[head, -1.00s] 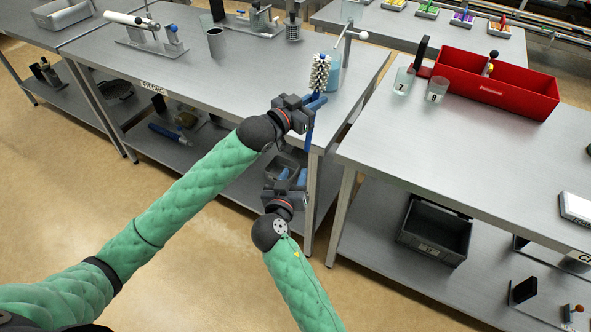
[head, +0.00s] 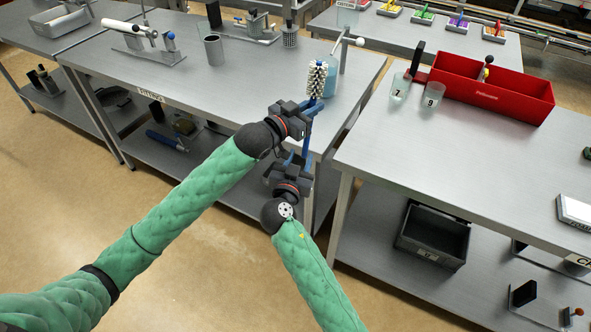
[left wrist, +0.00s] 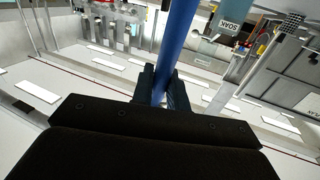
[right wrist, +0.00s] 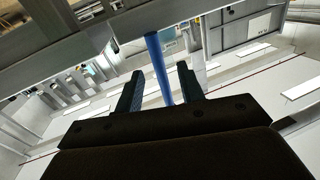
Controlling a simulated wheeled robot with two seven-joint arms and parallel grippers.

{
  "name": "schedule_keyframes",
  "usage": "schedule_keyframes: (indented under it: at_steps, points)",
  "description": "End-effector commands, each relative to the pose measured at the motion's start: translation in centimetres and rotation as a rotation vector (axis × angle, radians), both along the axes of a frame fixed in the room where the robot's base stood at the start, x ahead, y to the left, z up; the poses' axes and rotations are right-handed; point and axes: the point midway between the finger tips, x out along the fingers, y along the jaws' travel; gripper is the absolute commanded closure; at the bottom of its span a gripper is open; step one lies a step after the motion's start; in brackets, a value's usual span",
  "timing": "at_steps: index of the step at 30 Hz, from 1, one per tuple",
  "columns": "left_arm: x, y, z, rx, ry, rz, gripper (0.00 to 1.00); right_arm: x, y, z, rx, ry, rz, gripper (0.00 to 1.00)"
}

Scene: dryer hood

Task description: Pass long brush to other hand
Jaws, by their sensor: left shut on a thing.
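The long brush has white bristles (head: 317,79) at its upper end and a blue handle (head: 307,146) pointing down. My left gripper (head: 308,111) is shut on the handle just below the bristles; the handle also shows between its fingers in the left wrist view (left wrist: 178,42). My right gripper (head: 297,159) is below it, near the lower handle. In the right wrist view, its two fingers (right wrist: 160,88) are apart, with the blue handle (right wrist: 158,62) showing in the gap between them. I cannot tell whether either finger touches the handle.
A steel table (head: 255,85) stands behind the grippers, with a bluish container (head: 331,80) just behind the bristles. A second table (head: 440,170) at right holds a red tray (head: 490,95) and two glass beakers (head: 433,95). Open floor lies between the tables and me.

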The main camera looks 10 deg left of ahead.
Motion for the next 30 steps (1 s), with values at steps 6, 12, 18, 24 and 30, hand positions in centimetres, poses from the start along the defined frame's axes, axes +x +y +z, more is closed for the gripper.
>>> schedule_keyframes:
  at_steps: [6,12,18,24,30]
  points:
    - [0.0,0.0,0.0,0.0,0.0,0.0,1.0,3.2,-0.6,0.1,-0.001,-0.001,-0.001,0.62]
    - [0.0,0.0,0.0,0.0,0.0,0.0,1.0,5.0,-0.9,0.0,0.0,0.0,-0.001,0.62]
    - [0.0,0.0,0.0,-0.001,-0.001,0.0,1.0,5.6,-1.0,0.0,0.0,0.001,-0.001,0.62]
    - [0.0,0.0,0.0,-0.001,-0.001,0.0,1.0,5.6,-1.0,0.0,0.0,0.001,-0.001,0.62]
    - [0.0,0.0,0.0,-0.001,-0.001,0.0,1.0,5.6,-1.0,0.0,0.0,0.001,-0.001,0.95]
